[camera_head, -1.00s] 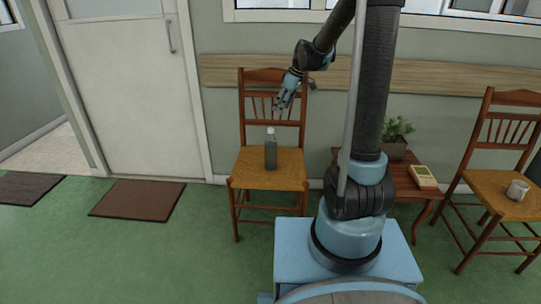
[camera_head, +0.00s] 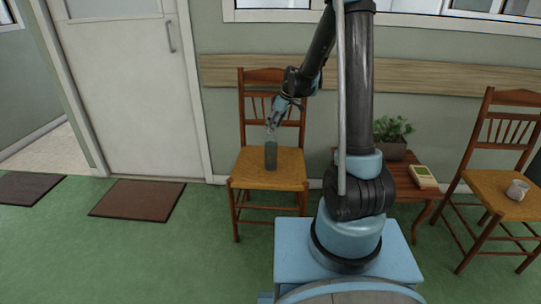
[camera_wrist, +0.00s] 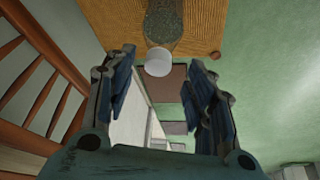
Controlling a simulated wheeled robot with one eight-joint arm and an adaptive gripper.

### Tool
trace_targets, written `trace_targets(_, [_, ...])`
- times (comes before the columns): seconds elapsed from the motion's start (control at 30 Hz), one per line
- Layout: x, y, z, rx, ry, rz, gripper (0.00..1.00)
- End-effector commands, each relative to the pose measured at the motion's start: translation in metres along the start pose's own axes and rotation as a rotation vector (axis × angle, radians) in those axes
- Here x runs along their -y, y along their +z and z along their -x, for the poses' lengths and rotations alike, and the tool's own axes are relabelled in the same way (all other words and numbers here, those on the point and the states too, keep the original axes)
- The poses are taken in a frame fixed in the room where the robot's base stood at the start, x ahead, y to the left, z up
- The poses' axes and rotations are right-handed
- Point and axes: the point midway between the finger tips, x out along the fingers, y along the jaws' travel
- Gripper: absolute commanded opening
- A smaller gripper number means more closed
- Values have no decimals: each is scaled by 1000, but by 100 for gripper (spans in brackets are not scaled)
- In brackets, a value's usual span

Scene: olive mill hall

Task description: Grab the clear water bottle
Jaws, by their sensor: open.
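The clear water bottle (camera_head: 271,155) stands upright on the woven seat of the left wooden chair (camera_head: 247,172). It looks greenish-grey, and its top is partly covered by my gripper in the head view. My gripper (camera_head: 272,124) is at the top of the bottle, pointing down. In the wrist view the bottle (camera_wrist: 164,22) shows at the top with its white cap (camera_wrist: 158,62) toward me. The two fingers (camera_wrist: 163,85) are spread apart with the cap near the gap between them. Nothing is held.
The chair's backrest (camera_head: 272,77) rises close behind my gripper. A small side table (camera_head: 402,190) with a potted plant (camera_head: 393,132) and a cream device (camera_head: 423,176) stands to the right. The green floor in front is clear.

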Motion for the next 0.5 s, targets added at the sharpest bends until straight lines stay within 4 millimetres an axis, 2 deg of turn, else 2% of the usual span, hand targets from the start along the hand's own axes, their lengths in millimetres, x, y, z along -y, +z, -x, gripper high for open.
trace_targets(0.3, [-3, 0, -36, 0, 0, 1, 49])
trace_targets(0.5, [-3, 1, -43, 0, 0, 1, 49])
